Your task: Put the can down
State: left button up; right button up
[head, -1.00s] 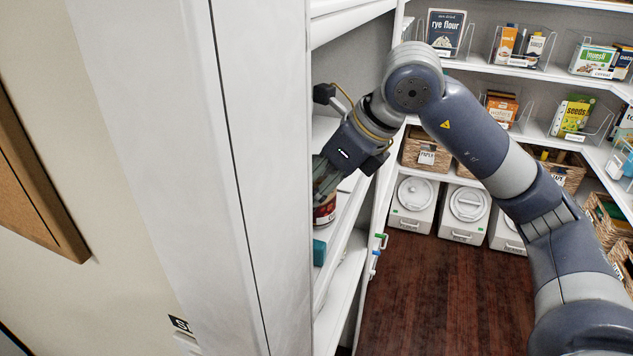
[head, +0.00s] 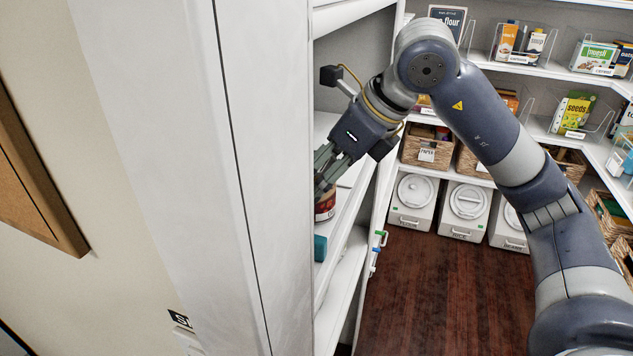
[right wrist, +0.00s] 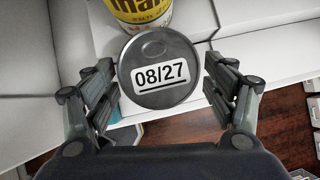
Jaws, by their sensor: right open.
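The can stands upright on a white shelf inside the tall unit; in the head view its red and pale side (head: 326,206) shows beside the unit's front panel, which hides part of it. In the right wrist view I see its grey lid (right wrist: 160,70), with a ring tab and an "08/27" label. My right gripper (head: 325,172) is at the can's top in the head view. In the right wrist view the right gripper (right wrist: 164,88) is open, one finger on each side of the lid, with gaps between. My left gripper is not in view.
A yellow-labelled can (right wrist: 140,10) stands just beyond the lid. A teal item (head: 320,248) sits on a lower shelf. The white panel (head: 270,180) borders the opening on the left. White lidded bins (head: 413,200) and baskets line the back; the dark wooden floor (head: 440,290) is clear.

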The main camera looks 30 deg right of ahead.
jog(key=shift+b+v, duration=0.35)
jog(key=shift+v, duration=2.4)
